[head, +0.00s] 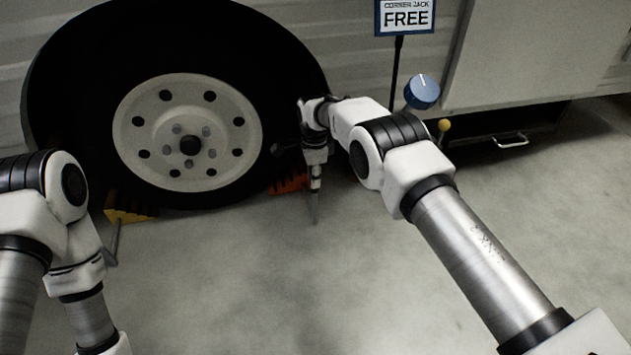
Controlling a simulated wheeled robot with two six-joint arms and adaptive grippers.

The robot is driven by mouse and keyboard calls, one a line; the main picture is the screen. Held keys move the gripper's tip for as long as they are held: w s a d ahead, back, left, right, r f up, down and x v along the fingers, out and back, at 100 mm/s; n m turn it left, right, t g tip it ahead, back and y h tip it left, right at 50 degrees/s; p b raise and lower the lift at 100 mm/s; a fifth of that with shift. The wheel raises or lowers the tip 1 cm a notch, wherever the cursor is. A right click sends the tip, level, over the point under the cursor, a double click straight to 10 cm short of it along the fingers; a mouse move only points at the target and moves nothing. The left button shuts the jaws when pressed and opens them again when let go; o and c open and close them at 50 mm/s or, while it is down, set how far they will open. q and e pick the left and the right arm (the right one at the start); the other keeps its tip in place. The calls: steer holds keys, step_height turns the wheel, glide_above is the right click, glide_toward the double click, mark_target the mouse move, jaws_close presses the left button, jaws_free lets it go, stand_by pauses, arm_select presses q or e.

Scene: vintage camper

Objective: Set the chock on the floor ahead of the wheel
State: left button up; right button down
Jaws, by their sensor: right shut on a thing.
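The wheel (188,132) has a black tyre and a pale hub and fills the upper left of the head view. An orange chock (288,184) is low at the tyre's right side, partly hidden behind my right gripper. A yellow chock (128,213) sits on the floor at the tyre's lower left. My right gripper (316,181) points down beside the orange chock and is shut, seemingly on its grey handle. I cannot tell whether the orange chock touches the floor or the tyre. My left arm shows at the left, but its gripper is out of view.
A sign reading "CORNER JACK FREE" (405,17) stands on a dark post, with a blue knob (422,91) beside it. A yellow ball-topped lever (443,125) and a dark step with a silver handle (511,140) are at right. The grey floor (230,275) in front is clear.

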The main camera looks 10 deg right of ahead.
steer(key=shift+w, duration=0.15)
stand_by(0.3)
steer(key=shift+f, duration=0.5)
steer(key=c, duration=0.9)
jaws_free()
steer(key=shift+o, duration=0.2)
steer(key=shift+s+f, duration=0.2)
steer(key=shift+f, duration=0.05)
arm_select(q)
steer(key=shift+r, duration=0.1)
arm_select(e)
step_height(320, 180, up, 12)
steer(key=shift+s+r, duration=0.1)
steer(key=shift+r, duration=0.1)
arm_select(q)
step_height(320, 180, up, 13)
steer(key=s+p, duration=0.2)
steer(key=p, duration=1.1)
steer(key=shift+s+d+g, duration=0.15)
steer(key=shift+s+g, duration=0.1)
steer(key=shift+g, duration=0.15)
arm_select(e)
step_height(320, 180, up, 10)
